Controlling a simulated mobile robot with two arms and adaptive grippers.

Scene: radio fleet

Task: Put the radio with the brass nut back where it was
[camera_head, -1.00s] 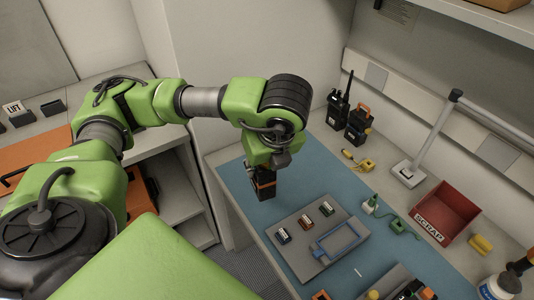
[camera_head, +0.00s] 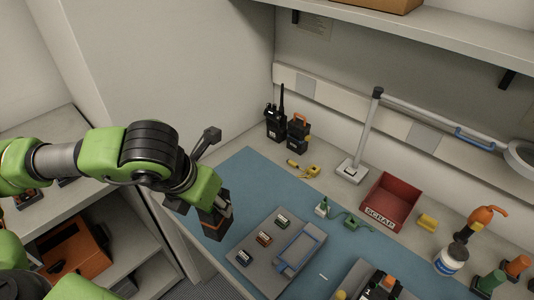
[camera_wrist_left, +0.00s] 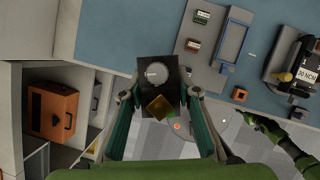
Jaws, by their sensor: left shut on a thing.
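My left gripper (camera_head: 214,207) is shut on a dark radio (camera_head: 217,226) with an orange band, above the left edge of the blue mat (camera_head: 247,168). In the left wrist view the radio's black body (camera_wrist_left: 158,72) sits between the two fingers (camera_wrist_left: 158,98). It shows a round grey disc and a brass-coloured square piece near my side. A black radio with a long antenna (camera_head: 273,120) stands at the back of the bench, beside a black radio with an orange handle (camera_head: 298,134). A green arm part, likely my right, shows at lower right in the wrist view (camera_wrist_left: 278,138); its jaws are unclear.
A grey tray (camera_head: 262,275) with small blocks lies on the mat. A yellow tool, a green charger, a red scrap bin (camera_head: 390,202) and a lamp base (camera_head: 352,171) are to the right. An orange case (camera_head: 82,246) sits in the shelves at left.

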